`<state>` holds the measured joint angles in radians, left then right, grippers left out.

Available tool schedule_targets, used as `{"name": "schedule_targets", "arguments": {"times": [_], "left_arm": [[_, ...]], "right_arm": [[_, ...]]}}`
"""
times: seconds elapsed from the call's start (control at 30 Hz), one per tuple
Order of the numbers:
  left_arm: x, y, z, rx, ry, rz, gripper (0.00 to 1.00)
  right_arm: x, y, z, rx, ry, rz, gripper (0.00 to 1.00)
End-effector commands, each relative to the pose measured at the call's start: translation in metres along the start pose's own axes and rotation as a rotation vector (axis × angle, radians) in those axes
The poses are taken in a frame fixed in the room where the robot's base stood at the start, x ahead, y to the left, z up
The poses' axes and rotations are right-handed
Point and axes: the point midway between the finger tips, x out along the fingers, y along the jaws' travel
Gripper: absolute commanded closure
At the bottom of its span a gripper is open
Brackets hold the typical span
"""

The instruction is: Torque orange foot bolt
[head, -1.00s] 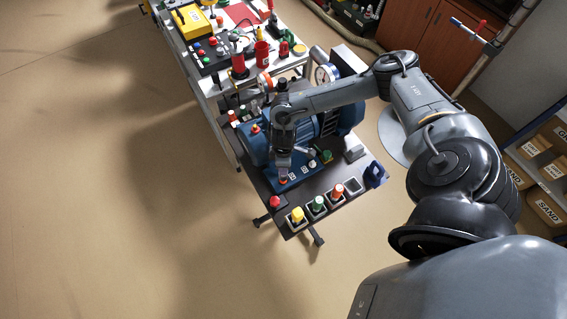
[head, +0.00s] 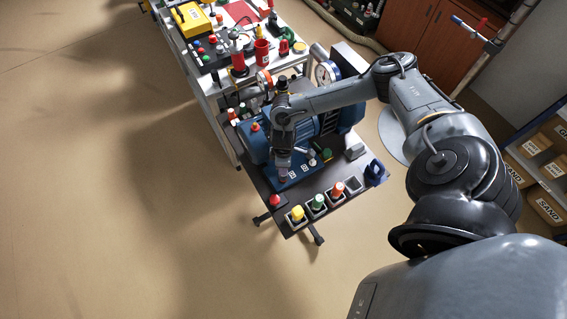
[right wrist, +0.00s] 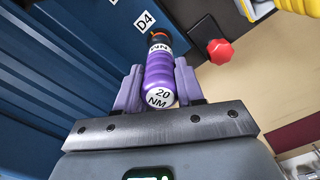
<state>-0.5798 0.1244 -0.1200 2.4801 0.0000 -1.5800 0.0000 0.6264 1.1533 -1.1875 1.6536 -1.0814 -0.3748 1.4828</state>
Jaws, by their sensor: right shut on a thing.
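My right gripper (right wrist: 159,84) is shut on a purple torque tool (right wrist: 160,70) marked 20 NM. At the tool's far end, orange (right wrist: 157,34) shows beside the label D4 (right wrist: 144,20). I take this to be the orange foot bolt. The tool's end looks to be at the bolt, but I cannot tell how far it is seated. In the head view the right gripper (head: 283,162) is low over the front foot of the blue machine (head: 258,148). The tool itself is mostly hidden there. My left gripper is not in view.
Yellow (head: 297,213), green (head: 318,203) and orange-red (head: 337,189) capped pieces stand in holders at the bench's front edge. An empty holder (head: 353,185) is beside them. A red knob (head: 274,200) sits at the left corner. A crowded table (head: 215,85) stands behind.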

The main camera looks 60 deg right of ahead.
Motion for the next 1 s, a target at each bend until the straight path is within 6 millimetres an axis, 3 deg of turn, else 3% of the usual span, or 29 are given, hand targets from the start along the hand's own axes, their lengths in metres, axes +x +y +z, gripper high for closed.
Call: {"name": "schedule_targets", "arguments": {"times": [1.0], "left_arm": [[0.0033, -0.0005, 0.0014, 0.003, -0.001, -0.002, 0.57]], "right_arm": [[0.0109, 0.0003, -0.0002, 0.000, 0.000, 0.000, 1.00]]}}
